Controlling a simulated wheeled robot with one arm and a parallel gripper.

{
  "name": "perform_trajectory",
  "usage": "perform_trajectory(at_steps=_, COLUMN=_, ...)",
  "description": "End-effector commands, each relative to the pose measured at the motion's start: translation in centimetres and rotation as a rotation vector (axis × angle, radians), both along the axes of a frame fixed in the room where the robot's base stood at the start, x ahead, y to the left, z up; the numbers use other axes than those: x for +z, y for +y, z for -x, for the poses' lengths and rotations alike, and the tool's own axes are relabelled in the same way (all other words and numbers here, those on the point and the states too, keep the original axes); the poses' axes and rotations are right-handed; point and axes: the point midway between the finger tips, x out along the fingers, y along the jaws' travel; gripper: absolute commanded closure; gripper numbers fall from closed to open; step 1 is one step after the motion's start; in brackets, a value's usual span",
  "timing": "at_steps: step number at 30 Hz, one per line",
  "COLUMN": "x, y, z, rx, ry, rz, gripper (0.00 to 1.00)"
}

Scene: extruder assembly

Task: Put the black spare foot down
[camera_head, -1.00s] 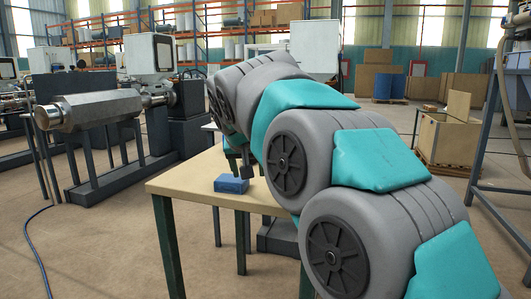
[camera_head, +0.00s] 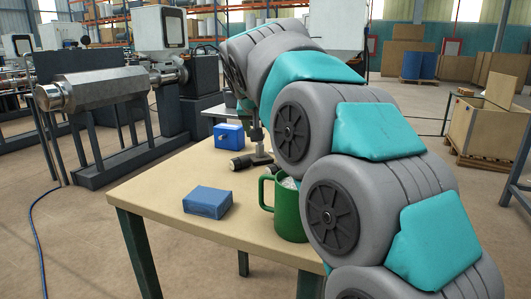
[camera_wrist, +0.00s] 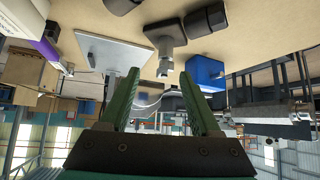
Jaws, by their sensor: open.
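Dark foot-like parts are on the tan table. In the wrist view a black foot (camera_wrist: 166,34) with a metal stud shows just beyond my fingertips, apart from them. Another black part (camera_wrist: 205,20) is near it and a third (camera_wrist: 123,4) is cut by the top edge. In the head view a black part (camera_head: 240,162) lies on the table and a dark one (camera_head: 258,142) stands behind it. I cannot tell which is the spare. My gripper (camera_wrist: 160,74) is open and empty, its green fingers apart; my arm mostly hides it in the head view.
The table (camera_head: 160,190) also bears a blue block (camera_head: 207,203), a blue box (camera_head: 229,135) and a green mug (camera_head: 291,215) close to my arm. In the wrist view a grey plate (camera_wrist: 108,55) is beside the foot. The table's front left is clear.

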Motion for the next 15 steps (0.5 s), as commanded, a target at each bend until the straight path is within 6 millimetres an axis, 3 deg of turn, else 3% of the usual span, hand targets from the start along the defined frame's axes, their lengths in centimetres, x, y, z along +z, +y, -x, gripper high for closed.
perform_trajectory(at_steps=15, x=-3.9, y=0.8, z=-3.7, rx=0.001, ry=0.004, rz=0.001, gripper=0.36)
